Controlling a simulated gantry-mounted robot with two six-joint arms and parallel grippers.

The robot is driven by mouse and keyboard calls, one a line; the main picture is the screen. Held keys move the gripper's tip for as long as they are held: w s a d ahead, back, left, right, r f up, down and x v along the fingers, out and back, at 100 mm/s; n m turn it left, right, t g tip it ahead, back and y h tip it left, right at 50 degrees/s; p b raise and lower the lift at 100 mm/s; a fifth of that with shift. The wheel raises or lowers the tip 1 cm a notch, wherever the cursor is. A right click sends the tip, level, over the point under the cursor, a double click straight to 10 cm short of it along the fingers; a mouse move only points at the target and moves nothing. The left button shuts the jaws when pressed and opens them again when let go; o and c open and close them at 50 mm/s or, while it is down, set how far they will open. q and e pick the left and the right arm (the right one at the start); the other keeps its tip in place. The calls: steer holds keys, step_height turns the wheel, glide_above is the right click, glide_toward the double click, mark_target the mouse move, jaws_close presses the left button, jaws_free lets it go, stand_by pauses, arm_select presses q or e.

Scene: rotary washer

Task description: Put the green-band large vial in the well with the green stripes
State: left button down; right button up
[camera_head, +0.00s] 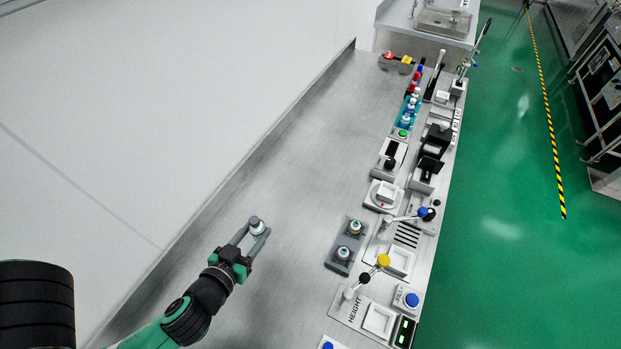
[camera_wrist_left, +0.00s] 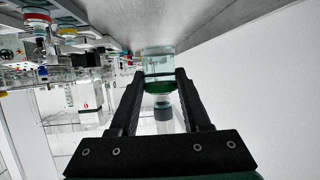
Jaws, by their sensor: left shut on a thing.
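My left gripper (camera_head: 257,233) is shut on a large clear vial (camera_head: 257,225) with a pale grey cap, over the bare left part of the bench. In the left wrist view, whose picture is upside down, the vial (camera_wrist_left: 159,66) sits between both fingers (camera_wrist_left: 160,88) and shows a green band. It looks upright, with its base close to the bench; whether it touches is unclear. A grey rack (camera_head: 335,266) to the right holds two capped vials (camera_head: 355,227) (camera_head: 343,253). I cannot make out green stripes on any well. My right gripper is out of view.
A row of devices with levers and buttons, including a yellow knob (camera_head: 383,260) and a blue button (camera_head: 411,299), lines the bench's right side. Coloured vials (camera_head: 411,106) stand farther back. The bench (camera_head: 290,190) between gripper and rack is clear.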

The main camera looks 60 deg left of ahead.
arm_select(q)
steer(key=shift+w+a+f, duration=0.2)
steer(key=shift+w+a, duration=0.15)
steer(key=f+x, duration=0.1)
steer(key=x, duration=0.4)
steer(key=f+b+x, duration=0.1)
steer(key=x, duration=0.4)
steer(key=s+d+f+x, duration=0.1)
steer(key=x, duration=0.4)
steer(key=shift+a+f+b, duration=0.1)
steer(key=shift+f+b, duration=0.15)
steer(key=shift+b, duration=0.05)
steer(key=shift+w+a+f+b, duration=0.15)
steer(key=shift+f+b, duration=0.65)
steer(key=shift+f, duration=0.95)
steer(key=shift+f, duration=0.15)
steer(key=shift+c, duration=1.8)
jaws_free()
